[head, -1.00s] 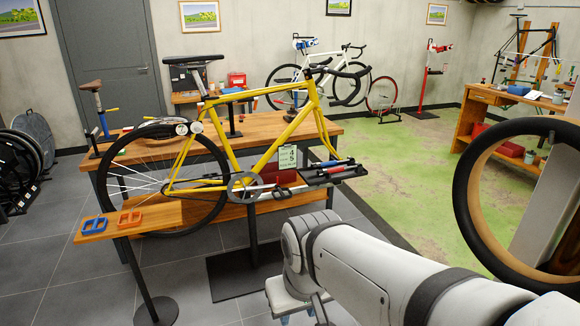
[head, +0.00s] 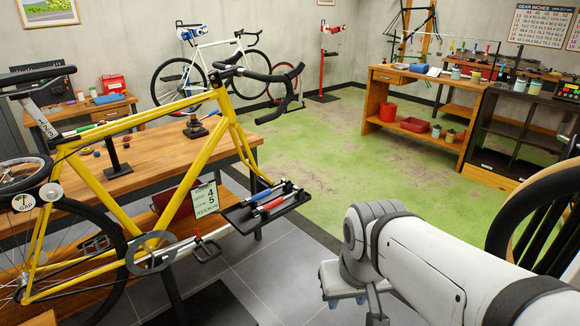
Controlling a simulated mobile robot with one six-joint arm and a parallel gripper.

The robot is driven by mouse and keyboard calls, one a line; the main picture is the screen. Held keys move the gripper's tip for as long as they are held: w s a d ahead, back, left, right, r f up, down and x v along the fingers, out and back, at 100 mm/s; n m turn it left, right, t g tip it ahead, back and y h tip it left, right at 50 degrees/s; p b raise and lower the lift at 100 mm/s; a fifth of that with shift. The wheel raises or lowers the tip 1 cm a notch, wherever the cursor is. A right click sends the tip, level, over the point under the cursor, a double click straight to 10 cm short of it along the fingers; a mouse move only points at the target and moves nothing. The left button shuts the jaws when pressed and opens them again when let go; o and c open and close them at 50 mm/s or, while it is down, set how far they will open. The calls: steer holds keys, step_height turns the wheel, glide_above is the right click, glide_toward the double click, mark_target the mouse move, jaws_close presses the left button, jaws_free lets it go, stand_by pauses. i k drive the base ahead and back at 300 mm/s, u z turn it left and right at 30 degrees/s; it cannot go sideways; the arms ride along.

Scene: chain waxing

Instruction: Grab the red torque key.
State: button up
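A small black tray (head: 240,219) is beside the front of the yellow bicycle frame. Several slim tools lie on it, side by side. One with a red grip, which looks like the red torque key (head: 270,204), lies near the tray's front side. A blue-handled tool (head: 268,193) lies just behind it. My white arm comes in from the lower right, and its wrist end with what shows of my gripper (head: 362,303) is right of and below the tray, apart from it. The fingertips are not clearly seen, so I cannot tell their opening.
The yellow bicycle (head: 92,178) stands at the left in front of a wooden workbench (head: 165,160). A tire (head: 520,215) is at the right edge. Green floor (head: 330,150) is open beyond my arm.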

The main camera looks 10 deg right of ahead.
mark_target(262, 209)
steer(key=z, duration=0.25)
steer(key=i, duration=1.7)
steer(key=u, duration=0.3)
